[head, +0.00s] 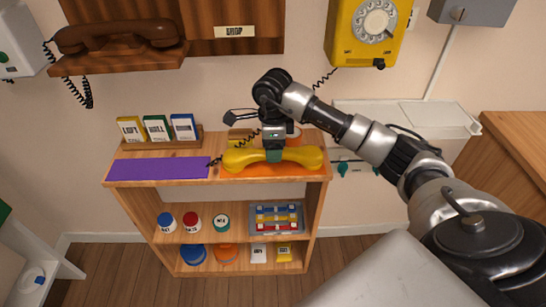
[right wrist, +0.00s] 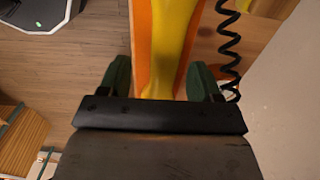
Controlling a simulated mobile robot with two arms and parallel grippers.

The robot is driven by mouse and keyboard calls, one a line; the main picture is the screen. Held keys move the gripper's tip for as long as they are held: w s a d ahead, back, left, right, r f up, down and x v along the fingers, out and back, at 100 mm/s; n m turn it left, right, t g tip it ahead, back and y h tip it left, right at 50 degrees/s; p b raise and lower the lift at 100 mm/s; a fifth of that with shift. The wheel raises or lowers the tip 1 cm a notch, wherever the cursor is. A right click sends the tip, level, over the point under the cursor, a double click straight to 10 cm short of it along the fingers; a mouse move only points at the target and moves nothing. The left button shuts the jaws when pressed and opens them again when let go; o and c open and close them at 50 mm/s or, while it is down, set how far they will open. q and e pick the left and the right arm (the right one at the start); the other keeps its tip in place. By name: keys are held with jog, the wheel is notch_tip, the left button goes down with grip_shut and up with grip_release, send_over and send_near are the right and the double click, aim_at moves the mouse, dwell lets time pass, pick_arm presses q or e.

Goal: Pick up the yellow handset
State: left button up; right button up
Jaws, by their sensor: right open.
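The yellow handset (head: 247,160) lies across an orange mat (head: 299,171) on the right part of the shelf top. Its coiled black cord runs up towards the yellow wall phone (head: 365,28). My right gripper (head: 274,152) is over the middle of the handset, pointing down. In the right wrist view the yellow handset (right wrist: 172,50) runs between the two green fingertips (right wrist: 159,82), with a gap showing on each side. The right gripper is open. My left gripper is in neither view.
A purple mat (head: 160,168) lies empty on the left of the shelf top (head: 217,141). Behind it stands a rack with yellow, green and blue cards (head: 157,128). A brown handset (head: 118,35) rests on a wall ledge. Lower shelves hold jars and a tray (head: 278,219).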

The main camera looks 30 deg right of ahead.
jog(key=f, duration=0.4)
jog(key=shift+w+d, duration=0.15)
jog(key=shift+w, duration=0.1)
jog(key=shift+f, duration=0.25)
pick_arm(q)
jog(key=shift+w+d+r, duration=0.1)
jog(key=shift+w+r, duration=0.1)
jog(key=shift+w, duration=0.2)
pick_arm(e)
jog(key=shift+c, duration=0.3)
grip_shut()
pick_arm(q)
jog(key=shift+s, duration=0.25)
pick_arm(e)
jog(key=shift+r, duration=0.15)
